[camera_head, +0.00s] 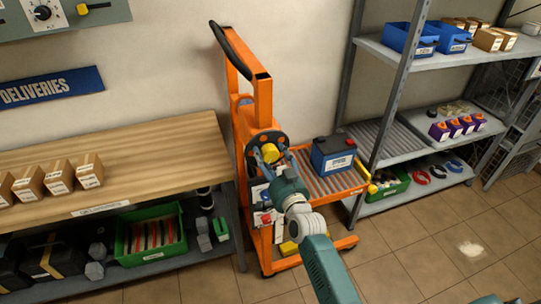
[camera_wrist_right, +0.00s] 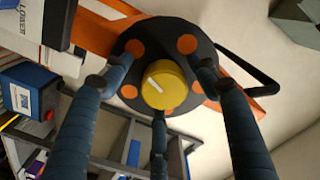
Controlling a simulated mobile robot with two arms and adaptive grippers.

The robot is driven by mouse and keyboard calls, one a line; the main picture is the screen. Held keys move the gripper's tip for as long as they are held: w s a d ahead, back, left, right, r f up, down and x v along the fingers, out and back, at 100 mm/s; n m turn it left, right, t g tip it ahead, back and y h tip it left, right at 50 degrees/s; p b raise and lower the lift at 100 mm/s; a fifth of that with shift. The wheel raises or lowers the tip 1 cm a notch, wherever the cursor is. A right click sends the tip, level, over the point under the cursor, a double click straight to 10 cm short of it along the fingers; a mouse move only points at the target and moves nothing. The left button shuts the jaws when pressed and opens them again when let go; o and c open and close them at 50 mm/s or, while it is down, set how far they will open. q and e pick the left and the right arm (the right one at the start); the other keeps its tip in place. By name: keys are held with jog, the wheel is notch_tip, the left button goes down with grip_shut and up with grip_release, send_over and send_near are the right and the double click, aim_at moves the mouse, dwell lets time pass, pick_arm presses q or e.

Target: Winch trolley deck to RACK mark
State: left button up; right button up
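The orange winch trolley (camera_head: 262,100) stands between bench and rack. Its roller deck (camera_head: 318,184) carries a blue-and-black battery (camera_head: 334,154) and appears a little lower than the rack's roller shelf (camera_head: 385,142). The winch wheel is a black disc with orange spots (camera_wrist_right: 133,47) and a yellow knob (camera_wrist_right: 158,85); the knob also shows in the head view (camera_head: 271,154). My right gripper (camera_head: 264,160) is at the wheel, its three fingers (camera_wrist_right: 160,90) spread around the knob, apparently open. Contact with the disc is unclear. A label reading LOWER shows in the wrist view (camera_wrist_right: 62,30). I cannot make out the RACK mark. My left gripper is out of view.
A wooden bench (camera_head: 130,155) with small boxes stands left, a green crate (camera_head: 150,235) below it. The rack (camera_head: 400,60) at right holds blue bins (camera_head: 410,38) and purple items (camera_head: 458,126).

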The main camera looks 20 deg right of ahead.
jog(key=shift+r, duration=0.15)
jog(key=s, duration=1.2)
jog(key=shift+d, duration=0.2)
jog(key=w+n+b, duration=0.2)
jog(key=w+n, duration=0.3)
jog(key=w, duration=0.1)
jog(key=w+n+b, duration=0.3)
jog(key=w+n, duration=0.2)
jog(key=w, duration=0.1)
dwell(0.3)
jog(key=shift+s, duration=0.1)
jog(key=c, duration=1.1)
